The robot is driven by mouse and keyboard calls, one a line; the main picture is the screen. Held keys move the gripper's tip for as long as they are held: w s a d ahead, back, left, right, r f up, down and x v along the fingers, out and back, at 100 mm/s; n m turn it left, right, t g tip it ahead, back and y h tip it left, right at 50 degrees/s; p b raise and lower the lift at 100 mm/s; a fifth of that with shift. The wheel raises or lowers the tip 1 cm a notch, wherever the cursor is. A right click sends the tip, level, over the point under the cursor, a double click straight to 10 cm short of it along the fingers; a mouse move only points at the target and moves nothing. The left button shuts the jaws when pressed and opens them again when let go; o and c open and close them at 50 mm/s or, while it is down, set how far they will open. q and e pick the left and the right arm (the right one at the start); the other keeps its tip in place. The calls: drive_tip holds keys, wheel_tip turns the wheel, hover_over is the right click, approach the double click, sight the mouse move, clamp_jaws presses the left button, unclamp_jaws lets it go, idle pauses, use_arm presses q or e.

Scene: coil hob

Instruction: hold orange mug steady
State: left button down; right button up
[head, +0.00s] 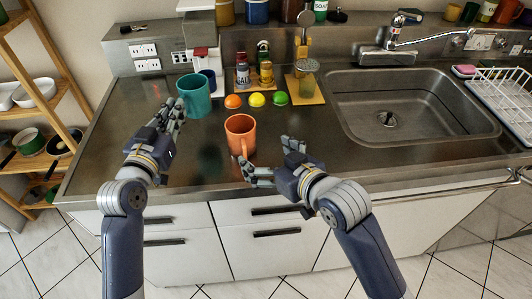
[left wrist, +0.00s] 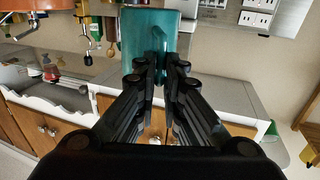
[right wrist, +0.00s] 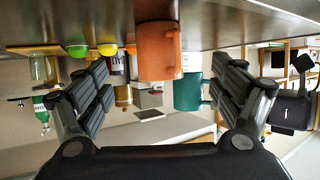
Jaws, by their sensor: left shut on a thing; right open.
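The orange mug (head: 240,134) stands upright on the steel counter, near its front edge, with its handle toward me. It also shows in the right wrist view (right wrist: 158,50), ahead and between the spread fingers. My right gripper (head: 268,157) is open and empty, just in front of and to the right of the orange mug, with its fingers apart from the body. My left gripper (head: 173,113) is shut on the handle of the teal mug (head: 194,97); the left wrist view shows the teal mug (left wrist: 150,30) at the fingertips. I cannot tell whether the teal mug touches the counter.
Orange (head: 233,101), yellow (head: 256,100) and green (head: 280,98) round things sit in a row behind the orange mug. A sink (head: 405,105) lies to the right, with a dish rack (head: 505,100) beyond. Bare counter (head: 200,160) lies between the mugs and front edge.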

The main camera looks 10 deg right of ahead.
sight(249, 144)
drive_tip(key=shift+w+a+f, duration=0.1)
drive_tip(key=shift+w+a, duration=0.05)
drive_tip(key=shift+w, duration=0.35)
drive_tip(key=x, duration=1.1)
drive_tip(key=shift+f, duration=0.1)
use_arm(q)
drive_tip(key=shift+r, duration=0.1)
use_arm(e)
drive_tip(key=shift+s, duration=0.1)
drive_tip(key=c, duration=1.4)
drive_tip(key=shift+o, duration=0.2)
use_arm(q)
drive_tip(key=s+d+m+t+h, duration=0.1)
drive_tip(key=s+d+m+h, duration=0.2)
drive_tip(key=m, duration=1.1)
drive_tip(key=s+d, duration=0.1)
drive_tip(key=d, duration=0.2)
drive_tip(key=shift+f, duration=0.35)
use_arm(e)
drive_tip(key=shift+f, duration=0.1)
